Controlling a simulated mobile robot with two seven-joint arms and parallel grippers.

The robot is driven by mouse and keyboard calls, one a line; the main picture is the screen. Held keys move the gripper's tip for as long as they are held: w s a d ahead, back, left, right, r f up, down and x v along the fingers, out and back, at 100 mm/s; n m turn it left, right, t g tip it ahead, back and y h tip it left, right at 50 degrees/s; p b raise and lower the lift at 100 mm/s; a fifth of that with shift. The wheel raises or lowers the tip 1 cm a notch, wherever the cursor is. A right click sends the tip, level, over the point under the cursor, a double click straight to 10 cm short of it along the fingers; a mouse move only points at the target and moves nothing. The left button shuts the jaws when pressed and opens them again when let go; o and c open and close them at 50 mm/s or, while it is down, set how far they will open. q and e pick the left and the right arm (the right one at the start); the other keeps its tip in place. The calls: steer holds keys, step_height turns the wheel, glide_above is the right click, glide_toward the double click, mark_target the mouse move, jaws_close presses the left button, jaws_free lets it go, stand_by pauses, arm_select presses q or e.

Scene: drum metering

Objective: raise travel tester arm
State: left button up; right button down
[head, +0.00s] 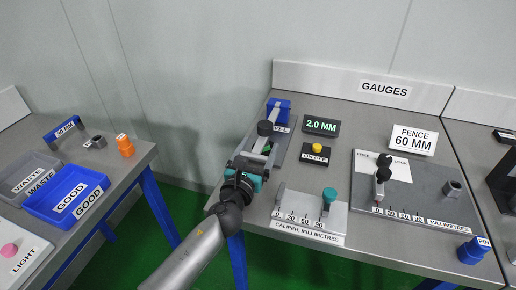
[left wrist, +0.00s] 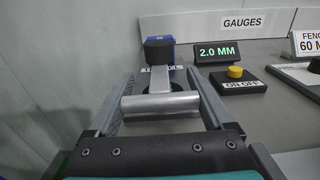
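The travel tester (head: 289,138) stands at the left end of the gauge table. A blue block (head: 279,104) is at its far end, and it also shows with a dark top in the left wrist view (left wrist: 158,48). The tester arm is a pale bar with a silver crossbar (left wrist: 160,104) at its near end. My left gripper (head: 262,150) reaches over the tester. In the left wrist view its fingers (left wrist: 160,90) stand one at each end of the crossbar and appear to touch it. A readout (head: 321,126) shows 2.0 MM. My right gripper is not in view.
A yellow button box (head: 316,154) stands right of the tester. Blue (head: 68,192) and grey trays stand on the left table, across a floor gap.

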arm_select(q)
steer(key=c, duration=0.4)
jaws_close()
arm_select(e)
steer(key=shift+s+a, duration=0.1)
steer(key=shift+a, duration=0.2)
